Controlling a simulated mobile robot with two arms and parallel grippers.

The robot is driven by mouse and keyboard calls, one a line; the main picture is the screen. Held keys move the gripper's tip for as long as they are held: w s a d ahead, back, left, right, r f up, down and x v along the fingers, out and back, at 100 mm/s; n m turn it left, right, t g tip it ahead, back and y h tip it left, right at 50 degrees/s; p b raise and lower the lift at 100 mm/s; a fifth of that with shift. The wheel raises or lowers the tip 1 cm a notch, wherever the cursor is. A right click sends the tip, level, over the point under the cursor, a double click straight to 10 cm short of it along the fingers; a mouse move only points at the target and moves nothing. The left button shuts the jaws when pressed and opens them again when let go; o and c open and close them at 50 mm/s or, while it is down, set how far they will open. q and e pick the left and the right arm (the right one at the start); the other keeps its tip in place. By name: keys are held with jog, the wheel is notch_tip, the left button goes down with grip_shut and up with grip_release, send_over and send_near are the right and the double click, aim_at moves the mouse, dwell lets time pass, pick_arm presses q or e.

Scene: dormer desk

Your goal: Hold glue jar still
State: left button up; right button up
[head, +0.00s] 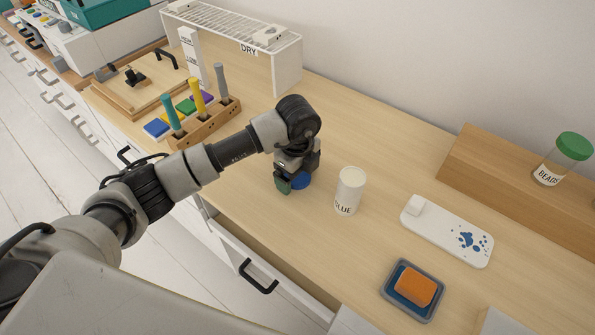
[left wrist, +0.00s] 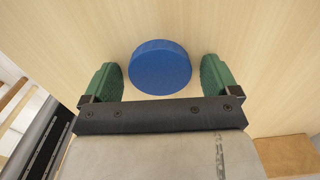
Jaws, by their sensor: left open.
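The glue jar (head: 348,192) is a white cylinder with "GLUE" lettering, standing upright on the wooden desk in the head view. My left gripper (head: 297,178) is to the left of the jar, apart from it, pointing down at the desk. Its green fingers are open in the left wrist view (left wrist: 158,74). A round blue disc, like a lid (left wrist: 160,68), lies between the fingers with a gap on each side. It shows partly under the gripper in the head view (head: 302,181). My right gripper is not in view.
Right of the jar lie a white tray with blue spots (head: 450,243) and an orange sponge (head: 415,286) in a blue-grey dish. A wooden block rack (head: 205,126) with coloured sticks stands left. A green-lidded beads jar (head: 562,160) sits on a wooden riser.

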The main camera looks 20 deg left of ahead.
pick_arm(q)
notch_tip(320, 180, up, 12)
jog(key=shift+r, duration=0.2)
dwell(0.4)
